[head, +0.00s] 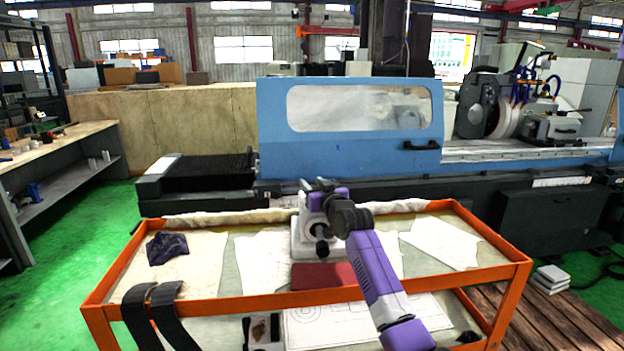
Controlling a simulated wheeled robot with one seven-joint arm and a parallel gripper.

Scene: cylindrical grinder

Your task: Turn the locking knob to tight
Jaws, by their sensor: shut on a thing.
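A small pale grey fixture (303,242) stands upright on the orange-framed cart, near the middle of its top. A dark round knob-like part (321,232) shows on its front side. My purple and grey arm reaches up from the lower right, and my gripper (314,207) is at the upper part of the fixture. My gripper is shut on the locking knob there. The fingertips and the held knob are small and largely hidden by my wrist, so the knob's turn angle cannot be made out.
The orange cart (220,304) holds a dark cloth (167,248), white sheets (440,243) and a dark red block (323,276) in front of the fixture. The blue grinder (350,150) stands behind. A workbench (70,140) is at left. Green floor is clear between bench and cart.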

